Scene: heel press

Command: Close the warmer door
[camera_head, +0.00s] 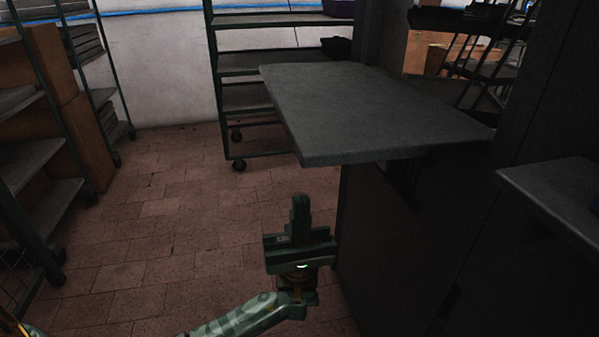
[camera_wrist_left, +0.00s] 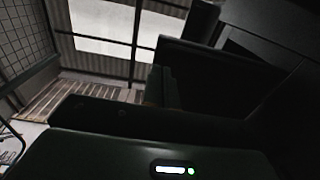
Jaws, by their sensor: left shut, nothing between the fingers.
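A flat dark grey panel (camera_head: 375,108), which looks like the warmer door, stands out level from the dark cabinet (camera_head: 400,235). Whether it is hinged to the cabinet is not clear. My left gripper (camera_head: 299,208) is shut and empty, pointing up. In the picture it is below the panel's near left corner and beside the cabinet's left side, with a visible gap to the panel. In the left wrist view the closed fingers (camera_wrist_left: 160,85) show in front of dark surfaces that I cannot tell apart. My right gripper is out of view.
A wheeled rack (camera_head: 250,70) stands behind the panel. Another rack (camera_head: 35,155) with brown boxes (camera_head: 90,140) is at the left. A grey ledge (camera_head: 560,195) juts in at the right. The tiled floor (camera_head: 170,230) between is clear.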

